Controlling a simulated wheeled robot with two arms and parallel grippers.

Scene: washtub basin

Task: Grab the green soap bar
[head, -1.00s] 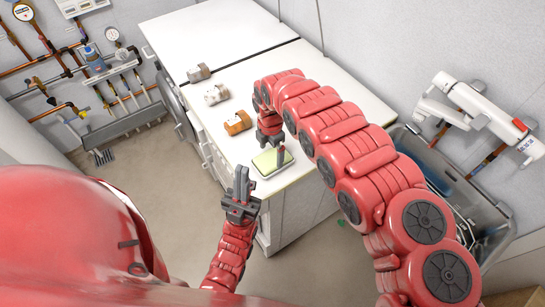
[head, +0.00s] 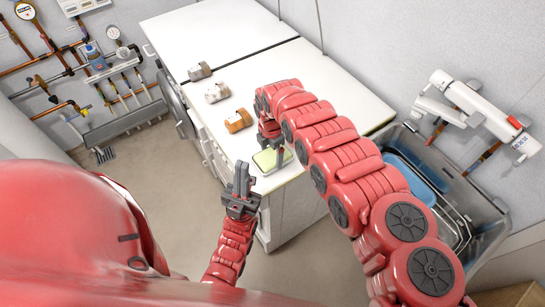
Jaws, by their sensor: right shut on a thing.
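The green soap bar (head: 266,159) lies at the near corner of the white worktop, with a pale rim around it. My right gripper (head: 279,155) reaches down over the counter and is shut on the soap's right side; its fingers are small and partly hidden by the wrist. The soap looks still at worktop level, and I cannot tell whether it is lifted. My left gripper (head: 241,180) points up in front of the counter, apart from the soap, with nothing seen in it. I cannot tell whether its fingers are open or closed.
A grey basin (head: 470,190) with a blue tray (head: 415,178) is at the right. The back of the white worktop (head: 225,35) is clear.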

